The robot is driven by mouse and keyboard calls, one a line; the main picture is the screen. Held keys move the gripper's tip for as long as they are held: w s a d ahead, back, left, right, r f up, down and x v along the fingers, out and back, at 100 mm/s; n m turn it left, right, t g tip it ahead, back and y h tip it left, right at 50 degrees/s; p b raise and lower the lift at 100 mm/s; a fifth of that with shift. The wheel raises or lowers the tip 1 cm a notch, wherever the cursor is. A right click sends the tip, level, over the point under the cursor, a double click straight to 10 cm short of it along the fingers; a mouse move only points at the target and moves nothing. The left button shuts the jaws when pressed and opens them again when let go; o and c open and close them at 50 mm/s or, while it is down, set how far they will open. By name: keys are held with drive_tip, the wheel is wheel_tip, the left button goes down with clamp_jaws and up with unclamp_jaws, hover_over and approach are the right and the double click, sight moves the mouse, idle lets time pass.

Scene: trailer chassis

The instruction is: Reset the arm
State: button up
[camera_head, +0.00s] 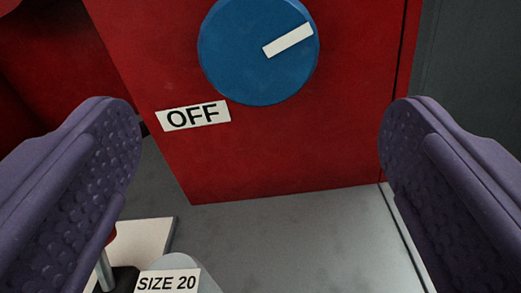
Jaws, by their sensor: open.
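My gripper (258,150) is open, with its two purple, dimpled fingers at the left and right of the view. Nothing is between the fingers except the view of a red box behind them. The red box (345,130) carries a round blue knob (235,55) with a white pointer bar (288,40) that points to the upper right. A white label reading OFF (193,113) sits below and left of the knob. The fingers appear apart from the knob and the box. The rest of my arm is not in view.
A grey surface (300,235) lies below the red box. At the lower left are a grey rounded part labelled SIZE 20 (167,281) and a pale block (148,240), partly behind the left finger. A dark grey panel (470,70) stands at the right.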

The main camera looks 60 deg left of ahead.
drive_tip(key=w+d+r+m+t+h, duration=0.1)
drive_tip(key=w+d+r+t+h, duration=0.2)
drive_tip(key=d+r, duration=0.45)
drive_tip(key=w+d+r+m+h, duration=0.1)
drive_tip(key=w+d+r+h, duration=0.2)
drive_tip(key=d+r+h, duration=0.4)
drive_tip(key=s+d+r+m+h, duration=0.1)
drive_tip(key=s+d+r+m, duration=0.1)
drive_tip(key=s+d+r, duration=0.3)
drive_tip(key=s+d+r+m+h, duration=0.1)
drive_tip(key=s+d+r, duration=0.5)
drive_tip(key=r, duration=0.6)
drive_tip(key=s+d+r+m+h, duration=0.1)
drive_tip(key=s+d+r+m, duration=0.1)
drive_tip(key=s+d+r, duration=0.3)
wheel_tip(320, 180, up, 3)
drive_tip(key=shift+s+d+r+m+t+h, duration=0.15)
drive_tip(key=shift+s+d+m+t+h, duration=0.2)
drive_tip(key=shift+s, duration=0.65)
